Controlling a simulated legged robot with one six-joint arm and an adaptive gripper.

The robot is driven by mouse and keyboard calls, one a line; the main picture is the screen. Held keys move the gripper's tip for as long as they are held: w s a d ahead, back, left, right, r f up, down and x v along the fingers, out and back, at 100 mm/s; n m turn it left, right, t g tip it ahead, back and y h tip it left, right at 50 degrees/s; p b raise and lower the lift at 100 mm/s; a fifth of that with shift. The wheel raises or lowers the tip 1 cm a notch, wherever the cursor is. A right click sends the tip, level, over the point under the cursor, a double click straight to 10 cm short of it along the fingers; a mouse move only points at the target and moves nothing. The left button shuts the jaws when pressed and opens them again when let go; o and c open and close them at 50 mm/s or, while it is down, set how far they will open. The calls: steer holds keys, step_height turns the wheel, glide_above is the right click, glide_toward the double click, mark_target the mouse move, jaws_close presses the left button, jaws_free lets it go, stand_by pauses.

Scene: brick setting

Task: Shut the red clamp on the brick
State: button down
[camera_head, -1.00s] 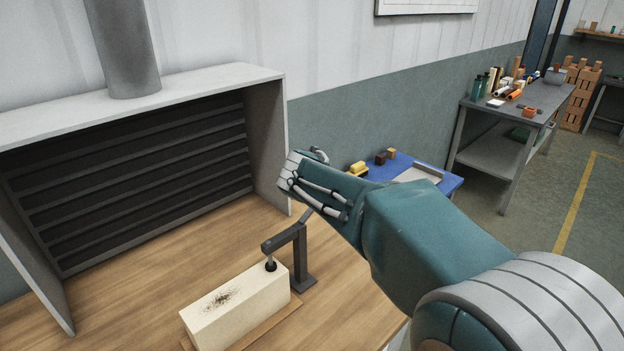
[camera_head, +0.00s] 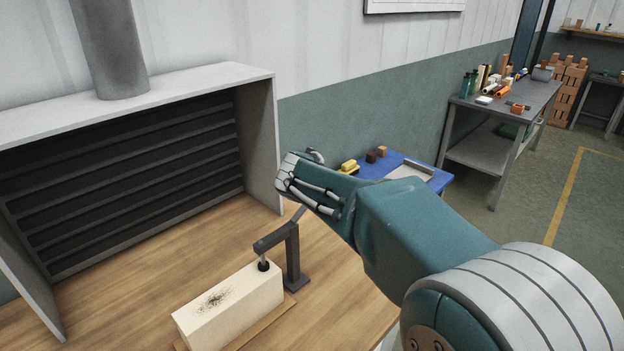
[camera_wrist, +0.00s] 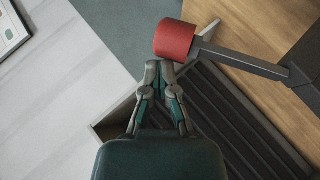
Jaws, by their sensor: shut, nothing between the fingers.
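The brick (camera_head: 232,308) is a cream block with a dark sooty speckle on top, lying on a thin wooden base (camera_head: 262,325). The dark grey clamp (camera_head: 292,262) stands at its far right end. The clamp's arm reaches over the brick with its black foot (camera_head: 263,265) at the top face; I cannot tell whether it presses. A grey lever (camera_head: 299,213) rises behind it. The clamp's red handle (camera_wrist: 175,39) shows in the wrist view, just beyond my gripper (camera_wrist: 161,66). The fingers are together and empty, close to the handle; contact is unclear. My arm hides the handle in the head view.
A grey slatted hood (camera_head: 262,150) stands on the wooden bench (camera_head: 130,318) left of my arm. A blue table (camera_head: 436,181) with small blocks is behind the arm. A grey workbench (camera_head: 478,152) with bottles and tools stands farther right.

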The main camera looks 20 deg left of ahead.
steer(key=v, duration=1.1)
steer(key=shift+s+r, duration=0.2)
steer(key=shift+s, duration=0.15)
steer(key=s+d+f+m+g+h, duration=0.15)
steer(key=s+d+m, duration=0.25)
steer(key=d, duration=0.8)
steer(key=s+d+f+m+g+h, duration=0.1)
steer(key=s+d+m+g, duration=0.2)
steer(key=d, duration=1)
steer(key=s+d+f+m, duration=0.3)
steer(key=s+d+m, duration=0.1)
steer(key=s, duration=0.3)
steer(key=s+d+f+m+g, duration=0.1)
steer(key=s+d+f+m, duration=0.3)
steer(key=s, duration=0.4)
steer(key=shift+s+d+f+y, duration=0.2)
steer(key=shift+s+d+y, duration=0.05)
steer(key=shift+d+y, duration=0.1)
steer(key=shift+w, duration=0.1)
